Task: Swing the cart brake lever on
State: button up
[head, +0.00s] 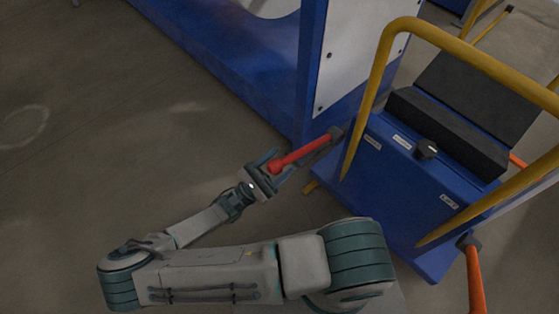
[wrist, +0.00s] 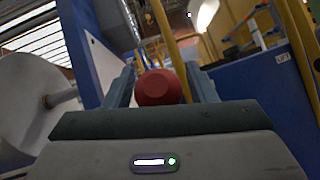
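A red lever (head: 305,153) with a round knob sticks out from a dark pivot (head: 335,132) at the left side of the blue cart (head: 400,180). It slants down and left towards my gripper (head: 274,167). My gripper is open, with one finger on each side of the knob. In the wrist view the red knob (wrist: 158,88) sits between the fingertips of my gripper (wrist: 162,80). A narrow gap shows on its right; I cannot tell whether the left finger touches it. The knob hides the rest of the lever there.
Yellow rails (head: 378,85) rise around the cart. Its top has a black dial (head: 427,149) and a dark box (head: 445,130). An orange bar (head: 474,275) hangs at the cart's right. A blue machine frame (head: 309,75) stands behind the lever. Floor at left is clear.

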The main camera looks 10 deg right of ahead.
jog(key=shift+o, duration=0.2)
jog(key=v, duration=1.3)
jog(key=shift+a+f, duration=0.2)
jog(key=shift+a, duration=0.15)
jog(key=shift+s, duration=0.15)
